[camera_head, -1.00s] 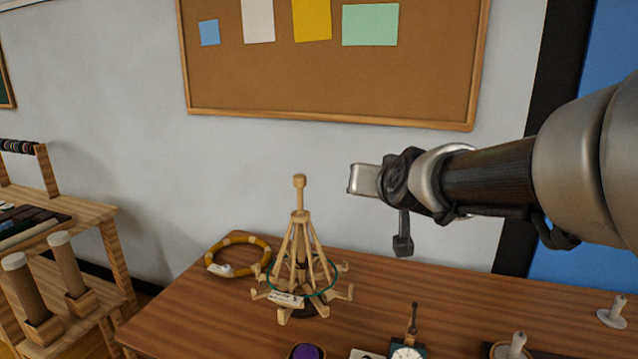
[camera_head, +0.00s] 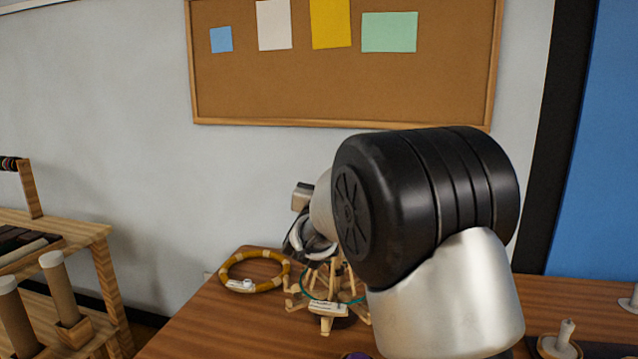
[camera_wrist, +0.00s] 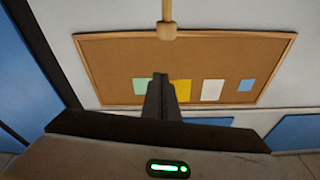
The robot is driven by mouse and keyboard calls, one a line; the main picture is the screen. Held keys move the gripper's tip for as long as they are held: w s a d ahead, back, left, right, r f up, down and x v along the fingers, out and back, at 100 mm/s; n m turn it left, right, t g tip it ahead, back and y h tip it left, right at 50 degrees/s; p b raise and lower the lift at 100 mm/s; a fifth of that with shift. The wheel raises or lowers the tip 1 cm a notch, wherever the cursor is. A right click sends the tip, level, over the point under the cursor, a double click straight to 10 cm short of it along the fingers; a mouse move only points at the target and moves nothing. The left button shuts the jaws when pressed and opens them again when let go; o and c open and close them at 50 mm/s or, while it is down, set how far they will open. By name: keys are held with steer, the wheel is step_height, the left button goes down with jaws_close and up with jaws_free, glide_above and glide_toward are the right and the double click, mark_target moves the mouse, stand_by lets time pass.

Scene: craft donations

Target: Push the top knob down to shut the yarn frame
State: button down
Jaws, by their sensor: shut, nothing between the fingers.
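The yarn frame (camera_head: 327,309) is a wooden umbrella-like stand on the table, with teal yarn around its slanted ribs. My arm hides its upper part in the head view. In the wrist view, which is upside down, its post and top knob (camera_wrist: 167,31) come in from the top edge. My gripper (camera_wrist: 160,79) is shut and empty in the wrist view. Its fingertips appear below the knob in that picture, with a visible gap between them. In the head view my own arm hides the fingers.
A yellow-brown ring (camera_head: 236,285) lies on the table (camera_head: 215,330) left of the frame. A pale peg on a base (camera_head: 565,335) stands at the right. A wooden shelf (camera_head: 95,232) is at the left. The corkboard (camera_head: 340,95) hangs on the wall behind.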

steer(key=w+d+f, duration=0.2)
steer(key=w, duration=0.7)
stand_by(0.4)
